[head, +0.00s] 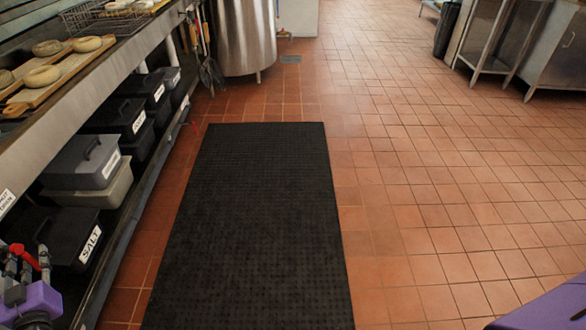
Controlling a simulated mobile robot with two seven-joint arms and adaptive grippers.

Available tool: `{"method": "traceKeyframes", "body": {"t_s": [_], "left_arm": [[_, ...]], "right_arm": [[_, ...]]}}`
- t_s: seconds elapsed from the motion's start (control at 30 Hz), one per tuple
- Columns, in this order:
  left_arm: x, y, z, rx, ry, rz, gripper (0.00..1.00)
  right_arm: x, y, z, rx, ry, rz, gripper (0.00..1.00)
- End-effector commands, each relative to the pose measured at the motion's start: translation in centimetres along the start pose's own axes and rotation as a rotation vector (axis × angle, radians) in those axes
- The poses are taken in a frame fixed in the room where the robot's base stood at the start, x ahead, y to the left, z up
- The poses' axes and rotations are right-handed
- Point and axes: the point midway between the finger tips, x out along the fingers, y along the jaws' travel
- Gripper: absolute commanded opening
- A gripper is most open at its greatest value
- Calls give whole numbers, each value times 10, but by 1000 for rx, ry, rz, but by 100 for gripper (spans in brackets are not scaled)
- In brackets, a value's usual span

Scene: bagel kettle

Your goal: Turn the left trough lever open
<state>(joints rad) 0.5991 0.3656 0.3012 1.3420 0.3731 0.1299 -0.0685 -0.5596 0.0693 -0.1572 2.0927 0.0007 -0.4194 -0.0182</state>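No trough lever can be made out in the head view. My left gripper (27,262) is at the bottom left corner, small and partly cut off, with red, pale and dark parts above a purple section of my arm. It is in front of the lower shelf, beside the black bin marked SALT (67,236). I cannot tell whether its fingers are open or shut, or whether they touch anything. My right gripper is not in view; only a purple part of my body shows at the bottom right.
A steel counter (75,100) runs along the left, with bagels on wooden boards (72,63) and a wire basket (105,17). Lidded bins stand below. A black floor mat (262,225) lies beside it. A large steel kettle (246,38) stands behind. Red tiles on the right are clear.

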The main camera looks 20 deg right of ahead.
Motion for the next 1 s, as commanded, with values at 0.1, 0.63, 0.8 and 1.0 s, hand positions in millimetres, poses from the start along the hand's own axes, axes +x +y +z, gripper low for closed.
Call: {"method": "traceKeyframes", "body": {"t_s": [0.1,0.63,0.8,1.0], "left_arm": [[0,0,0,0,0,0,32],[0,0,0,0,-1,0,0],[0,0,1,-1,1,0,0],[2,2,4,-24,34,1,0]], "right_arm": [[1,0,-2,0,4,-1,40],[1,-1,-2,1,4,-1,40],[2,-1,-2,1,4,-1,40],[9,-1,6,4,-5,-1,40]]}}
